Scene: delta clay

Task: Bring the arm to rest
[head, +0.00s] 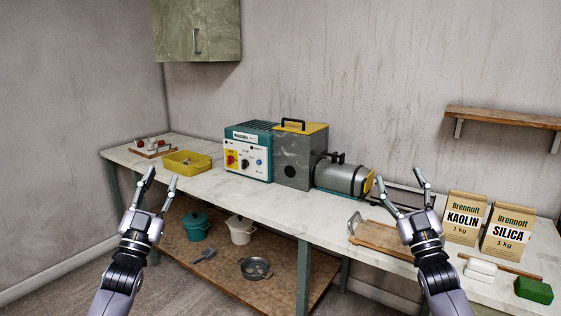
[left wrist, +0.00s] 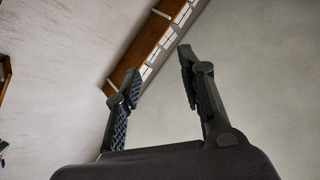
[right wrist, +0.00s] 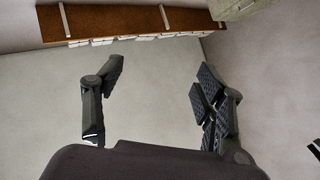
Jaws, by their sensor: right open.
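My left gripper (head: 159,186) is raised in front of the left part of the workbench, fingers pointing up and apart, with nothing between them. In the left wrist view its two fingers (left wrist: 158,85) stand apart and empty. My right gripper (head: 398,184) is raised at the right part of the bench, in front of a wooden tray. Its fingers are spread and empty, as the right wrist view also shows (right wrist: 160,85). Both arms come up from the bottom of the head view.
The workbench (head: 215,184) carries a yellow tray (head: 187,167), a teal control box (head: 249,164), a grey machine with a barrel (head: 342,178), a wooden tray (head: 379,240), KAOLIN (head: 463,222) and SILICA (head: 507,233) bags, and a green block (head: 534,290). Pots (head: 196,226) stand on the lower shelf.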

